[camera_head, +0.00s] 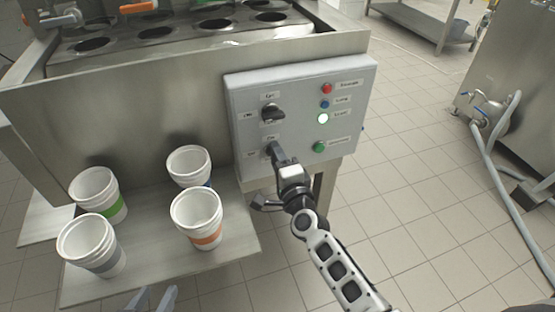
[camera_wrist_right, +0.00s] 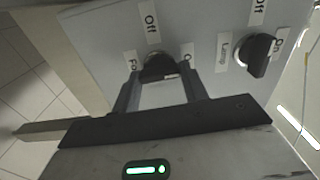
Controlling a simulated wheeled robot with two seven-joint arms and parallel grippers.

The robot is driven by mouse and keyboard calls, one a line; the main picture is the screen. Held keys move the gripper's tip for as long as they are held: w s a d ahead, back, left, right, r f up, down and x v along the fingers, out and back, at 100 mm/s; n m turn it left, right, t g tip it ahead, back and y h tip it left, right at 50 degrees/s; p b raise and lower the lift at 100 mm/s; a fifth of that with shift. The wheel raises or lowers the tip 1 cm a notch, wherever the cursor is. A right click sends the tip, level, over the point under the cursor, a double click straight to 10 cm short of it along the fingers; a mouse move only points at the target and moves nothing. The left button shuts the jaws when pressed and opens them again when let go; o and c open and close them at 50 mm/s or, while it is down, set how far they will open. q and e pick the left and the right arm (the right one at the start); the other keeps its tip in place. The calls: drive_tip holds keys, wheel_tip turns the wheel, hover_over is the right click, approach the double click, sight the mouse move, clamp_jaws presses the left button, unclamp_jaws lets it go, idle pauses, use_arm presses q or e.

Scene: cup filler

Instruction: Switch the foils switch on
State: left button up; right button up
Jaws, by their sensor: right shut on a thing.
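The grey control panel (camera_head: 300,115) has two black rotary switches on its left side. The upper switch (camera_head: 273,113) is free; in the right wrist view it is the right-hand knob (camera_wrist_right: 256,54), beside On and Off labels. The lower switch (camera_wrist_right: 160,66) has a label beginning "Fo", partly hidden, and an Off label nearby. My right gripper (camera_head: 275,152) is at this lower switch, its fingers shut on the knob from both sides and hiding much of it. The knob's exact angle cannot be told. My left gripper (camera_head: 152,300) shows only its fingertips at the bottom edge, apart and empty.
Red (camera_head: 327,88), blue (camera_head: 325,104), lit white (camera_head: 323,118) and green (camera_head: 319,147) buttons line the panel's right side. Stacked paper cups (camera_head: 197,216) stand on the metal shelf (camera_head: 150,270) at left, near my right gripper. Open tiled floor lies to the right.

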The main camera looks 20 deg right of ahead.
drive_tip(key=shift+m, duration=0.3)
drive_tip(key=o, duration=1)
drive_tip(key=s, duration=1.6)
drive_tip(key=shift+d, duration=0.25)
